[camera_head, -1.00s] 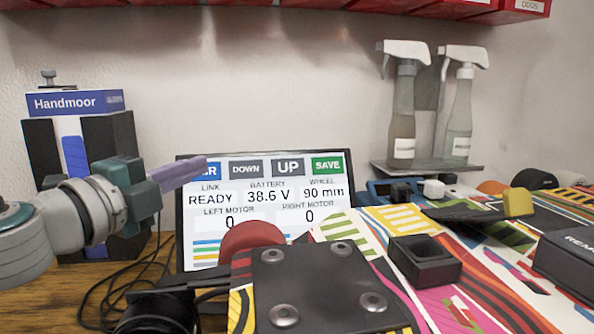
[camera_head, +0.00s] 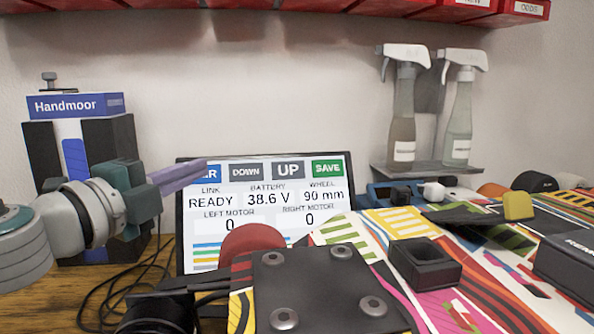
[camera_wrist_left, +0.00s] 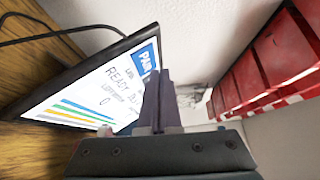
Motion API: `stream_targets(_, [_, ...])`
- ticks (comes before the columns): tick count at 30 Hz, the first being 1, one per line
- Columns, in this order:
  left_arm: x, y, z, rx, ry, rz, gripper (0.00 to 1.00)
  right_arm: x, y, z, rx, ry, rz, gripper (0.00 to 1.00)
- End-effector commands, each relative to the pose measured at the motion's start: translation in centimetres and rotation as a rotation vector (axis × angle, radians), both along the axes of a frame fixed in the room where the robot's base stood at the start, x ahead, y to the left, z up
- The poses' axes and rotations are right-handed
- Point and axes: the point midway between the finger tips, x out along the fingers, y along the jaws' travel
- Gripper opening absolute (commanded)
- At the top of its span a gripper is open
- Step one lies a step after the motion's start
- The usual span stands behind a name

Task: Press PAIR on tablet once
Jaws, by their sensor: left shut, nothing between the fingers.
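The tablet (camera_head: 270,205) stands propped up at the back of the bench. Its screen reads LINK READY, 38.6 V and 90 mm, with DOWN, UP and SAVE buttons along the top. The blue PAIR button (camera_head: 211,172) at the top left is partly hidden by my left gripper (camera_head: 204,166) in the head view. My left gripper is shut and empty, its purple fingertips in front of or at the button; I cannot tell whether they touch. In the left wrist view the PAIR button (camera_wrist_left: 147,59) shows beside the shut fingers (camera_wrist_left: 158,75). My right gripper is not in view.
A Handmoor box (camera_head: 75,104) stands left of the tablet. Black cables (camera_head: 128,285) lie on the wood below it. A colourful board (camera_head: 400,225) with black mounting parts fills the right front. Two spray bottles (camera_head: 403,110) stand behind; red bins (camera_head: 430,8) hang above.

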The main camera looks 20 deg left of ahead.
Motion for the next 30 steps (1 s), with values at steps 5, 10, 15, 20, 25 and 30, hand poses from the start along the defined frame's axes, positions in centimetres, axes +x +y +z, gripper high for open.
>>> stream_targets(5, [0.00,0.00,0.00,0.000,0.000,0.000,0.00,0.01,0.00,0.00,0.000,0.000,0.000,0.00])
stream_targets(10, [0.00,0.00,0.00,0.000,0.000,0.000,0.00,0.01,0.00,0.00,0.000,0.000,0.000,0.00])
stream_targets(15, [0.00,0.00,0.00,0.000,0.000,0.000,0.00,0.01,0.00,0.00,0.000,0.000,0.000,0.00])
stream_targets(20, [0.00,0.00,0.01,0.000,0.000,0.000,0.00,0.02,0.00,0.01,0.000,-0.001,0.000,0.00])
stream_targets(25, [0.16,0.10,-0.16,0.000,0.000,0.000,0.00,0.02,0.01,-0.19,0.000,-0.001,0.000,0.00])
stream_targets(30, [0.59,0.36,-0.45,0.001,-0.001,0.000,0.00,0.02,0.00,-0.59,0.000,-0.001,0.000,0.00])
